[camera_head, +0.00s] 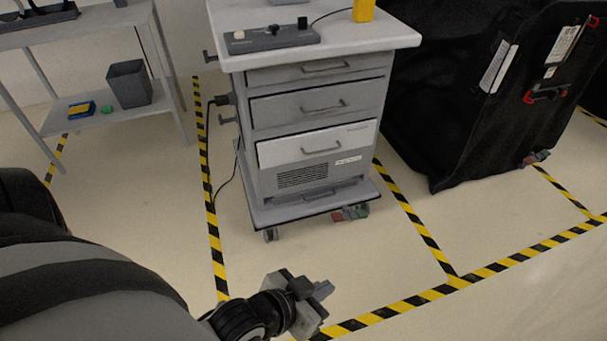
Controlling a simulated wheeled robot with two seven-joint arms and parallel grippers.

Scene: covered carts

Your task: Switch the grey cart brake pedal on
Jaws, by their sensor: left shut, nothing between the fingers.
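The grey cart (312,170) stands in the middle, a drawer unit on casters with a white top. Which way the pedal is tipped is too small to tell. My left gripper (318,292) is low in the picture, in front of the cart and nearer to me. It is shut and empty, apart from the pedal and the cart. My right gripper is not in view.
A grey shelf table (90,105) with a bin (130,83) is at the left. Striped floor tape surrounds the cart. The floor before the cart is clear.

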